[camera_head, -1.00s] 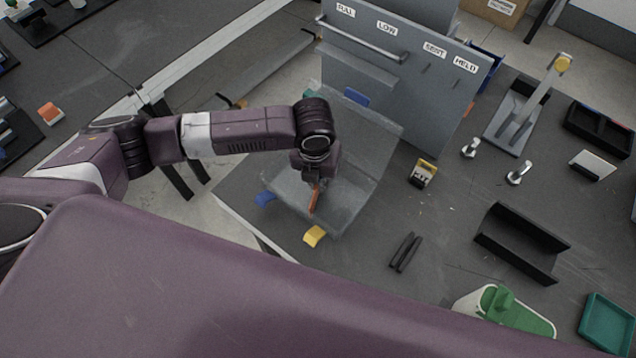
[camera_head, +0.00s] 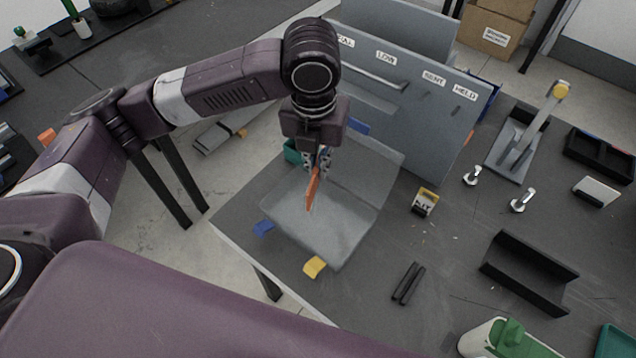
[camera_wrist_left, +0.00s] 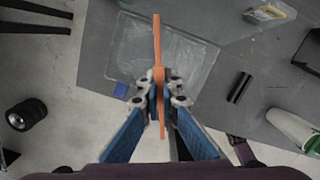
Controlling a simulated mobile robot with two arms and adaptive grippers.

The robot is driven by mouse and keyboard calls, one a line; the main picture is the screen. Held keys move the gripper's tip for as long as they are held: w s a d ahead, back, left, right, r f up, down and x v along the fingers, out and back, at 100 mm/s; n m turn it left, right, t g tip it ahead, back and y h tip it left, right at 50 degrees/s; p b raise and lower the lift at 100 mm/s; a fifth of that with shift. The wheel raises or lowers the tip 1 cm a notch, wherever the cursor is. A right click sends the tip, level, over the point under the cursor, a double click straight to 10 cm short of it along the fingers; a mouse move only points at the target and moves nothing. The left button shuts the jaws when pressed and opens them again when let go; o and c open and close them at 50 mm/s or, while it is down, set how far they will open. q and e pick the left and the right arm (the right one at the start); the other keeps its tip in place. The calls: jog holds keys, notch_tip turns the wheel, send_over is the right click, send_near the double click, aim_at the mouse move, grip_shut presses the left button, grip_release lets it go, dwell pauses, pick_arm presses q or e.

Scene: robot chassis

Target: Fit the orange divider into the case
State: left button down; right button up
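The orange divider (camera_head: 312,189) is a thin upright plate held between the fingers of my left gripper (camera_head: 318,158). In the left wrist view the divider (camera_wrist_left: 157,50) stands edge-on between the shut fingertips (camera_wrist_left: 158,88). The case (camera_head: 340,240) is a translucent grey open box with its lid raised behind it, and blue and yellow latches (camera_head: 314,267) at its front. The divider hangs over the case, apparently above its floor; the exact gap cannot be told. The case also shows below the divider in the left wrist view (camera_wrist_left: 195,62). My right gripper does not show.
A grey panel (camera_head: 420,120) with labels stands behind the case. To the right are a KIT box (camera_head: 425,202), two black bars (camera_head: 408,283), a black channel (camera_head: 528,272) and a green-topped container (camera_head: 510,338). The table's left edge is close to the case.

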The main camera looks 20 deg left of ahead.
aim_at(318, 180)
pick_arm(q)
jog(key=shift+r, duration=0.85)
notch_tip(318, 180, down, 5)
jog(key=m+p, duration=0.4)
jog(key=p, duration=0.5)
jog(key=shift+f, duration=0.15)
jog(key=shift+f+m+p, duration=0.3)
jog(key=shift+f+p, duration=0.1)
jog(key=shift+f, duration=0.25)
